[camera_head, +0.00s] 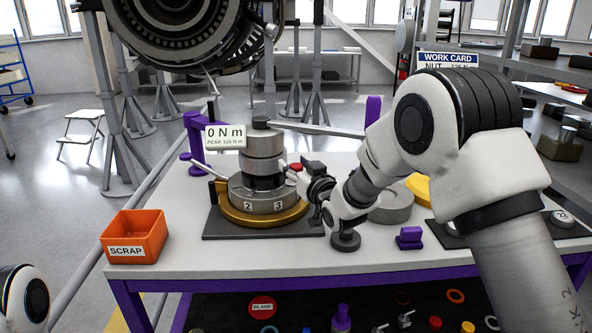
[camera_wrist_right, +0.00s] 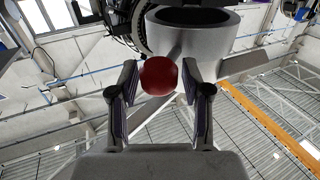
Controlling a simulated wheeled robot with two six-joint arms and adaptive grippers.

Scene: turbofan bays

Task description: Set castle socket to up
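The castle socket, a grey stepped cylinder (camera_head: 262,150) with a dark top, stands on a numbered grey collar (camera_head: 270,200) inside a gold ring on the bench. A red ball knob (camera_head: 297,167) sticks out at its right side. My right gripper (camera_head: 303,172) reaches the knob from the right. In the right wrist view, the red knob (camera_wrist_right: 159,76) sits between the two fingertips, with narrow gaps seeming to show on both sides. A hollow grey cylinder (camera_wrist_right: 190,35) is behind it. Of my left arm only a link shows at the lower left; its gripper is out of view.
A display reading 0 N m (camera_head: 225,137) stands left of the stack. An orange SCRAP bin (camera_head: 136,237) is at the bench's left front. A purple block (camera_head: 409,238) and grey disc (camera_head: 391,208) lie right of the stack. The front middle of the bench is clear.

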